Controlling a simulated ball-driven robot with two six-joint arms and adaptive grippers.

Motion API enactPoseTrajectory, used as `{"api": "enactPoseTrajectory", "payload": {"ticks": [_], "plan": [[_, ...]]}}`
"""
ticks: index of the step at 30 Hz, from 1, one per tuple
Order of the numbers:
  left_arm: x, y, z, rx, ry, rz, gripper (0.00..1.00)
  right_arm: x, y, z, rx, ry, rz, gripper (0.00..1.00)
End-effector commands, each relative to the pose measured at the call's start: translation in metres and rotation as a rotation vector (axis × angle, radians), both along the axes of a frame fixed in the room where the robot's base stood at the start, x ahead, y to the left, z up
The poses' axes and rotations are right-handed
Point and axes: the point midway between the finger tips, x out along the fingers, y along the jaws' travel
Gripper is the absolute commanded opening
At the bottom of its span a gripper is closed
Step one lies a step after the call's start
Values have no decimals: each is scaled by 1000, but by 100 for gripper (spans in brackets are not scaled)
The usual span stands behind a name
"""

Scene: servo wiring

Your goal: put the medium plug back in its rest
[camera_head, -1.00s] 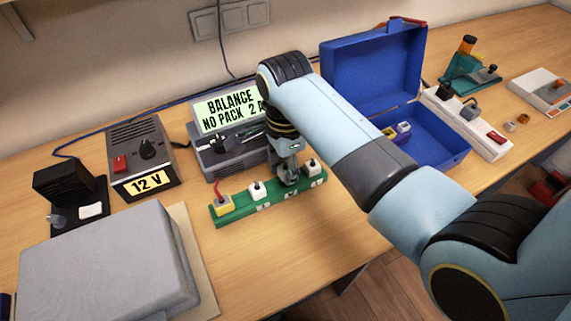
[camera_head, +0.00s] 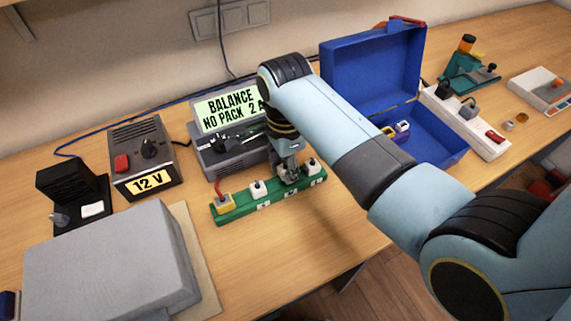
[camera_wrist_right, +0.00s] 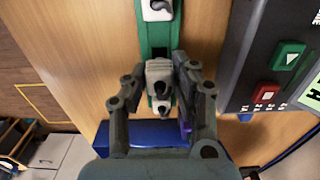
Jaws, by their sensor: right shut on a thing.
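The green rest strip (camera_head: 240,206) lies on the bench in front of the charger; it also shows in the wrist view (camera_wrist_right: 155,38). My right gripper (camera_head: 289,178) reaches down over the strip, between a white plug (camera_head: 258,189) on its left and another white plug (camera_head: 311,166) on its right. In the wrist view my right gripper (camera_wrist_right: 168,76) is shut on a pale grey-white plug (camera_wrist_right: 158,70), taken as the medium plug, in line with the strip. Whether its underside is fully seated is hidden. My left gripper is not in view.
A yellow plug (camera_head: 224,203) with a red lead sits at the strip's left end. The charger with its lit display (camera_head: 228,107) stands close behind. An open blue case (camera_head: 440,141) is to the right, a grey box (camera_head: 110,265) at front left.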

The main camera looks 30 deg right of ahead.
Motion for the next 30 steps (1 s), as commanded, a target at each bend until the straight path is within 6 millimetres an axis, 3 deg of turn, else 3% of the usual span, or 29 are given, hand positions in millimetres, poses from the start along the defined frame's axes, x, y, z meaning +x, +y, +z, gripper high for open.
{"api": "enactPoseTrajectory", "payload": {"ticks": [30], "plan": [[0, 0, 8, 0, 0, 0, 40, 0, 0, 0, 0, 0, 0, 3]]}}
